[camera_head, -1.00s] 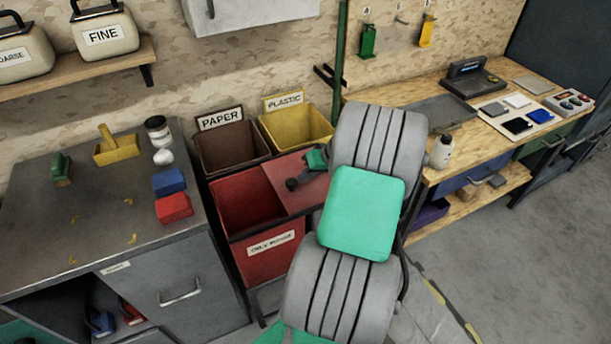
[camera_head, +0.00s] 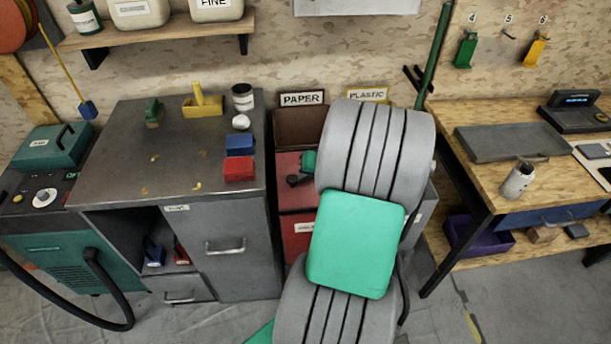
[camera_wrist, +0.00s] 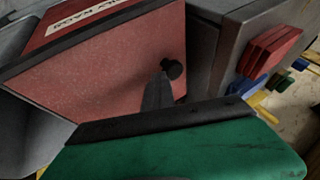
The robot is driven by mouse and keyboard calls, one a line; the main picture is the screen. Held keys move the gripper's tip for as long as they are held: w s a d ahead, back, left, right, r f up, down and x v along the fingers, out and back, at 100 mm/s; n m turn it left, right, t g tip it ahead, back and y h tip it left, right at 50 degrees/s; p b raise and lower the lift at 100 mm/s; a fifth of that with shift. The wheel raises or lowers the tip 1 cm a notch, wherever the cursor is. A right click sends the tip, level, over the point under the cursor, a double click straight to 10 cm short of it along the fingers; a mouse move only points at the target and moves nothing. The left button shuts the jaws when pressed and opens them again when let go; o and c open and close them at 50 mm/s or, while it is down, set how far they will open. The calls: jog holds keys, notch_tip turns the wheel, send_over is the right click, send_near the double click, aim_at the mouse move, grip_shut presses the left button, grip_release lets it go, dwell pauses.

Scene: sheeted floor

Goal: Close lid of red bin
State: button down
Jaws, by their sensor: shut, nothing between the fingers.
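The red bin (camera_head: 297,233) stands beside the grey cabinet, partly hidden behind my arm. Its red lid (camera_head: 288,163) lies over the top, and no opening shows in the visible part. In the wrist view the lid (camera_wrist: 110,70) spans from the labelled front (camera_wrist: 80,20) toward my gripper, with a black knob (camera_wrist: 172,68) near its cabinet-side edge. My gripper (camera_head: 302,180) is shut and empty, low over the lid. In the wrist view the dark fingers (camera_wrist: 158,92) are right at the knob; I cannot tell whether they touch it. The lid's right part is hidden in the head view.
The grey cabinet (camera_head: 232,275) stands close on the left, with a red block (camera_head: 239,168) and a blue block (camera_head: 239,144) near its edge. The paper bin (camera_head: 300,128) and plastic bin stand behind. A wooden workbench (camera_head: 470,185) is on the right.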

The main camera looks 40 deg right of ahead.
jog(key=shift+w+a, duration=0.1)
jog(key=shift+a, duration=0.15)
